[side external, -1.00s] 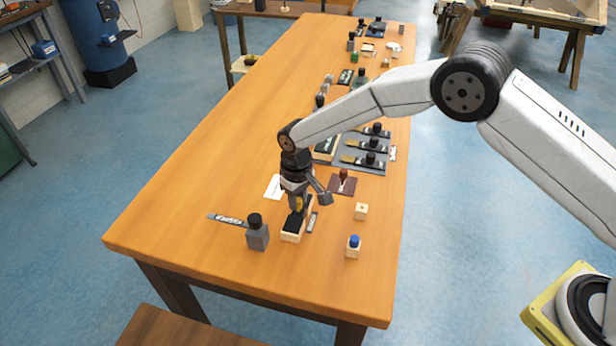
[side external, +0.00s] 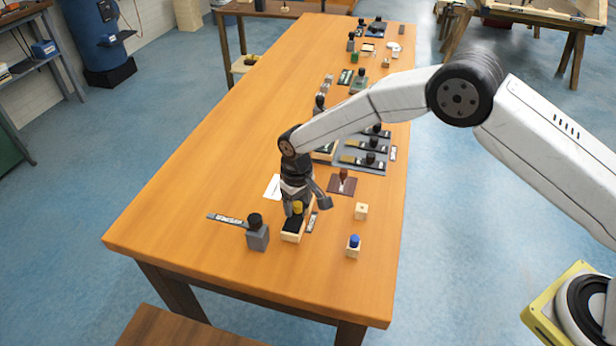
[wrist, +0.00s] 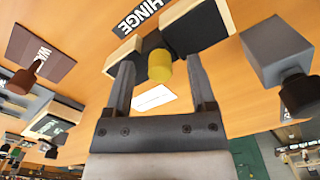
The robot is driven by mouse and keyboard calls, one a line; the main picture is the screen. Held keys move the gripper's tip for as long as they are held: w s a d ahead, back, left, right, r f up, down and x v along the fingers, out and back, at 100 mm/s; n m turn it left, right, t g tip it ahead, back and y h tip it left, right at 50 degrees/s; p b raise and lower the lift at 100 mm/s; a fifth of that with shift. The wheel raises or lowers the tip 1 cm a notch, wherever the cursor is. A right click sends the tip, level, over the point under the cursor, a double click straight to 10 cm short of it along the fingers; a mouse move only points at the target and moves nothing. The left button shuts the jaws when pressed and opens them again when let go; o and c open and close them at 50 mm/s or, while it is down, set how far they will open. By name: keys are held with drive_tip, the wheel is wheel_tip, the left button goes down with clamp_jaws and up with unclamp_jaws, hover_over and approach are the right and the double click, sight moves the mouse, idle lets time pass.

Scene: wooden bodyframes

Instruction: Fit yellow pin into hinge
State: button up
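The yellow pin (side external: 298,207) stands upright at the hinge block (side external: 291,237), a light wooden piece with black top parts. In the wrist view the yellow pin (wrist: 160,66) sits between the black parts of the hinge (wrist: 188,32). Its lower end is hidden, so its depth cannot be told. My gripper (wrist: 161,88) is open, with one finger on each side of the pin and a clear gap to both. In the side view my gripper (side external: 297,204) is just above the hinge.
A "HINGE" label (wrist: 138,15) lies beside the block. A grey block with a black knob (side external: 257,236) stands to the left. A blue-topped block (side external: 353,246) and a small wooden cube (side external: 361,211) are to the right. The table's left side is clear.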

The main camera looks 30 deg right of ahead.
sight(298, 204)
drive_tip(key=shift+r, duration=3.9)
drive_tip(key=shift+s+d+r, duration=0.15)
drive_tip(key=shift+d+r, duration=0.15)
drive_tip(key=shift+d, duration=0.2)
drive_tip(key=s+d+r+m+t, duration=0.1)
drive_tip(key=s+d+r, duration=0.2)
drive_tip(key=s+d, duration=0.25)
drive_tip(key=s+d+r+m, duration=0.1)
drive_tip(key=s+d+r, duration=0.25)
drive_tip(key=d, duration=0.35)
drive_tip(key=s+d, duration=0.4)
drive_tip(key=s, duration=0.3)
drive_tip(key=s+d+m+t, duration=0.1)
drive_tip(key=s+d, duration=0.2)
drive_tip(key=s, duration=0.5)
drive_tip(key=shift+s+d+t, duration=0.15)
drive_tip(key=shift+d+t, duration=0.15)
drive_tip(key=shift+d, duration=0.05)
